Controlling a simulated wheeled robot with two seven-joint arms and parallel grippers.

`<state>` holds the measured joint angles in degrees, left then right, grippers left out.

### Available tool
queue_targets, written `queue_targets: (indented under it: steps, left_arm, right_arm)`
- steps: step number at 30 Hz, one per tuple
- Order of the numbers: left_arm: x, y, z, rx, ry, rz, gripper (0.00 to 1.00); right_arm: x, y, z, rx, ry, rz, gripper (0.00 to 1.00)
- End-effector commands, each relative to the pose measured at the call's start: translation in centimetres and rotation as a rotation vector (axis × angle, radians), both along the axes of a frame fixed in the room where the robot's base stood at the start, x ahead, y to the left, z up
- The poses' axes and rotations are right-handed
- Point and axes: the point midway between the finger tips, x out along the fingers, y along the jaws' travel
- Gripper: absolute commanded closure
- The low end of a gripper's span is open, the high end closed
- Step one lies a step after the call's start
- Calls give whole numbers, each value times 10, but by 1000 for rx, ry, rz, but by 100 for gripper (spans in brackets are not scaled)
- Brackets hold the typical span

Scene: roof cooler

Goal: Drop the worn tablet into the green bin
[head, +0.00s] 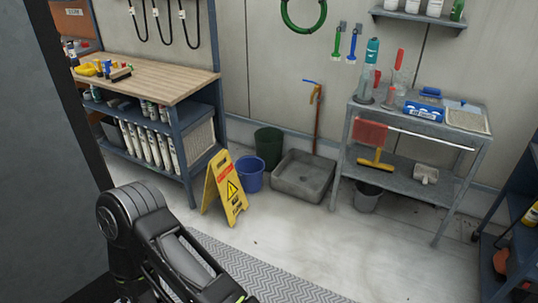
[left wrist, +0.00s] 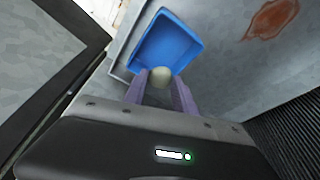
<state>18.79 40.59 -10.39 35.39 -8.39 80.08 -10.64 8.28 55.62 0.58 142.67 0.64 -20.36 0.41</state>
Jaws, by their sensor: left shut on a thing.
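In the left wrist view my left gripper (left wrist: 160,83) is shut on a small pale, rounded worn tablet (left wrist: 160,75), held between its two purple fingers. A blue square tray (left wrist: 185,30) shows just beyond the tablet; I cannot tell the height between them. In the head view a dark green bin (head: 268,148) stands on the floor against the back wall, behind a blue bucket. My left arm shows at the lower left there, but its fingertips are out of view. My right gripper is in neither view.
A yellow warning sign (head: 225,188) stands before the blue bucket (head: 249,174). A grey floor basin (head: 303,177) is right of the green bin. A workbench (head: 165,77) is at left, a metal cart (head: 405,190) at right. The floor between is mostly clear, with a grey mat.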

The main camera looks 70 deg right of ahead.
Motion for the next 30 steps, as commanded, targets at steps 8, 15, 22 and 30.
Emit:
queue_targets:
  steps: [8,15,22,30]
  left_arm:
    - [2,-8,-1,-1,2,-4,100]
    - [9,-73,-12,-7,14,-40,100]
    - [-11,-191,-36,-1,17,-135,100]
    - [-72,-302,-68,2,2,-267,100]
  right_arm:
    - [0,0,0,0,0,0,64]
    - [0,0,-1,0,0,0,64]
    - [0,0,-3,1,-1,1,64]
    - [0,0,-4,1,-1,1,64]
